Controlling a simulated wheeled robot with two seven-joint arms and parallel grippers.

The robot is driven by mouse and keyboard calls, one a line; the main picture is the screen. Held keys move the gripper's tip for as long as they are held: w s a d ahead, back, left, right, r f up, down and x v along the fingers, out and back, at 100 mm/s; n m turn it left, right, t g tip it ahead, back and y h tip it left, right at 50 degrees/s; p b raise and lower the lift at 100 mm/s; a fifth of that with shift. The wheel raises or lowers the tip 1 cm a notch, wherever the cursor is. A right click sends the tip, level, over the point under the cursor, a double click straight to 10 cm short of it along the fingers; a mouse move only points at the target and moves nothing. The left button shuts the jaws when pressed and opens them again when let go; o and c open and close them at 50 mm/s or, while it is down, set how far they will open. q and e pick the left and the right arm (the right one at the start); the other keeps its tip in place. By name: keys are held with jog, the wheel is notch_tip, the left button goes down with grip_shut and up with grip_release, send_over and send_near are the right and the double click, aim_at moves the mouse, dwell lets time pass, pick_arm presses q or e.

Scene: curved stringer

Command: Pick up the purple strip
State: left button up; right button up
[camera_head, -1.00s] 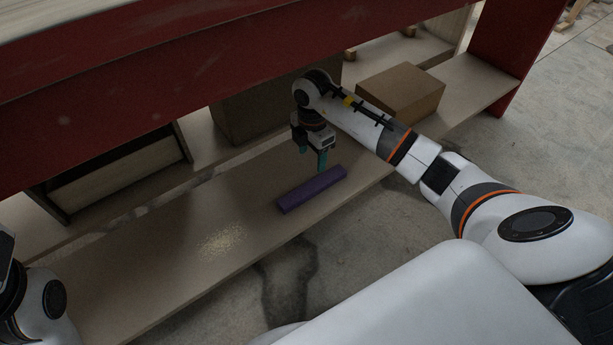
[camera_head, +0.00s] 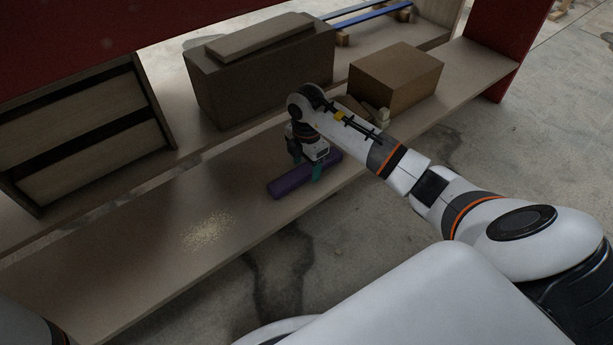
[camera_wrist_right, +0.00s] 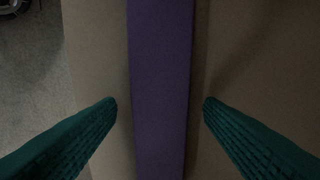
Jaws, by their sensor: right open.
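The purple strip (camera_head: 289,188) lies flat on the lower shelf board near its front edge. In the right wrist view the strip (camera_wrist_right: 160,90) runs up the middle of the picture, between the two teal fingers. My right gripper (camera_head: 307,172) is at the strip, its fingers pointing down. In the right wrist view my right gripper (camera_wrist_right: 160,103) is open, with one finger on each side of the strip and a gap on both sides. My left gripper is not in view; a bit of my left arm shows at the lower left corner.
The shelf board (camera_head: 130,270) carries a patch of pale grains (camera_head: 209,231) left of the strip. Behind stand a large brown box (camera_head: 262,85), a smaller box (camera_head: 396,80) and a wooden crate (camera_head: 90,150). A red beam (camera_head: 60,45) crosses above.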

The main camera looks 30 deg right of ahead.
jog(key=shift+f, duration=0.1)
jog(key=c, duration=1.1)
